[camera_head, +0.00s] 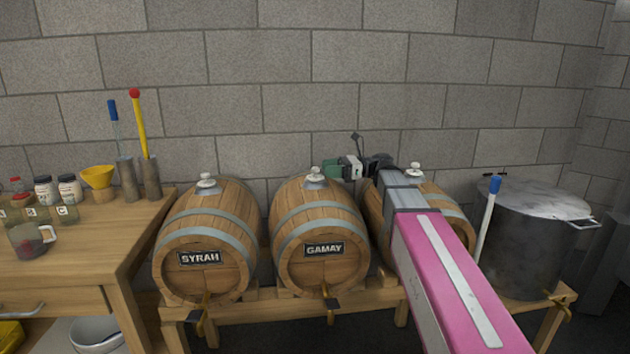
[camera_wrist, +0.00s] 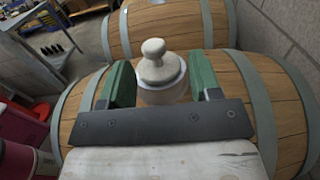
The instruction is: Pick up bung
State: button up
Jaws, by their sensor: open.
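In the head view, pale bungs sit on top of the barrels: one on the SYRAH barrel (camera_head: 205,183), one on the GAMAY barrel (camera_head: 315,173), and one (camera_head: 415,169) on the right barrel, partly behind my arm. My gripper (camera_head: 343,168) is just right of the GAMAY barrel's bung, at about its height. In the wrist view, a knobbed bung (camera_wrist: 156,68) sits in a pale collar on a barrel. The green fingers of my gripper (camera_wrist: 160,85) are open, one on each side of it. I cannot tell whether they touch it.
My arm crosses in front of the right barrel (camera_head: 443,208). A lidded steel pot (camera_head: 530,235) stands at the right, with a blue-ended rod beside it. A wooden table (camera_head: 100,235) with jars, a yellow funnel (camera_head: 98,180) and a jug (camera_head: 30,240) is at the left. A block wall stands close behind.

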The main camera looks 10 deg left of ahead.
aim_at(315, 168)
jog(key=x, duration=0.5)
jog(key=shift+s+f, duration=0.1)
jog(key=shift+s, duration=0.25)
jog(key=shift+c, duration=0.4)
jog(key=c, duration=0.9)
